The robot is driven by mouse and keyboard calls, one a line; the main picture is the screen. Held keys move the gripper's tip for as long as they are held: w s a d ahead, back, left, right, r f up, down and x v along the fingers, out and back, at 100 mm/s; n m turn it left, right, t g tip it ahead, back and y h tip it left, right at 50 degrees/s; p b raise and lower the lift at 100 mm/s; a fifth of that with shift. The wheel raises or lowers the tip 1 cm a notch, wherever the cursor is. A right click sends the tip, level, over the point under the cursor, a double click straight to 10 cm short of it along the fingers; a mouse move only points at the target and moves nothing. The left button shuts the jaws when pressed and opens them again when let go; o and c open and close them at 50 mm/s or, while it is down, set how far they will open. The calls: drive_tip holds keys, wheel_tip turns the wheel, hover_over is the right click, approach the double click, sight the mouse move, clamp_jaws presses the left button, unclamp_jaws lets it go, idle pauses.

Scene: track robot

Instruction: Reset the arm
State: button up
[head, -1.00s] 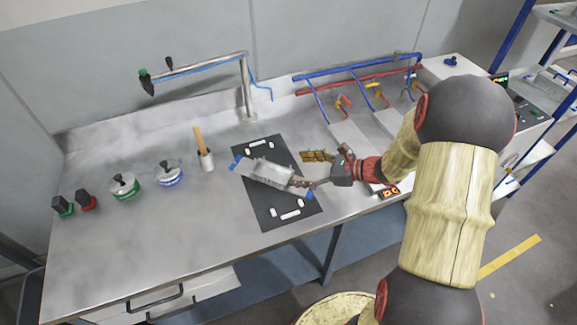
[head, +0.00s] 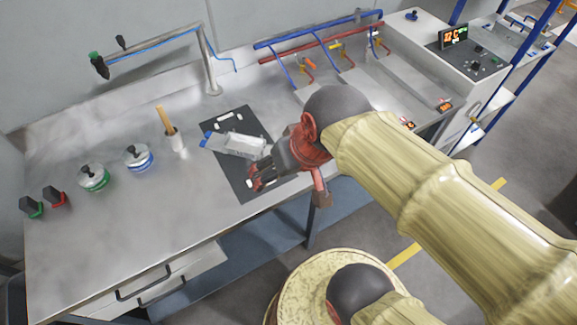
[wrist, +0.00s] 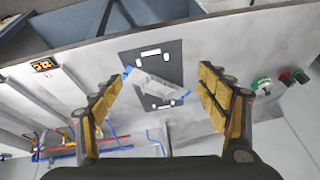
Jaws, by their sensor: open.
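My gripper (head: 262,182) is in front of the black mat in the head view, with my arm reaching in from the right. In the wrist view my gripper (wrist: 159,80) is open, its two yellow-padded fingers wide apart with nothing between them. A silver metal part with blue ends (head: 238,145) lies slantwise on the black mat (head: 236,178).
The steel bench (head: 110,230) holds a brush in a cup (head: 178,142), two lidded round containers (head: 137,157), and a green and a red item (head: 53,196) at left. A tap (head: 207,60) stands behind. Blue and red pipes (head: 318,33) and a control panel (head: 470,60) are at right.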

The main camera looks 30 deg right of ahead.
drive_tip(key=shift+s+d+r+n+t+h, duration=0.2)
drive_tip(key=shift+d+r+n, duration=0.05)
drive_tip(key=shift+r+n, duration=0.15)
drive_tip(key=shift+s+d+r+n+t+h, duration=0.15)
drive_tip(key=shift+d+r+n+t+h, duration=0.1)
drive_tip(key=shift+r+n, duration=0.15)
idle(0.9)
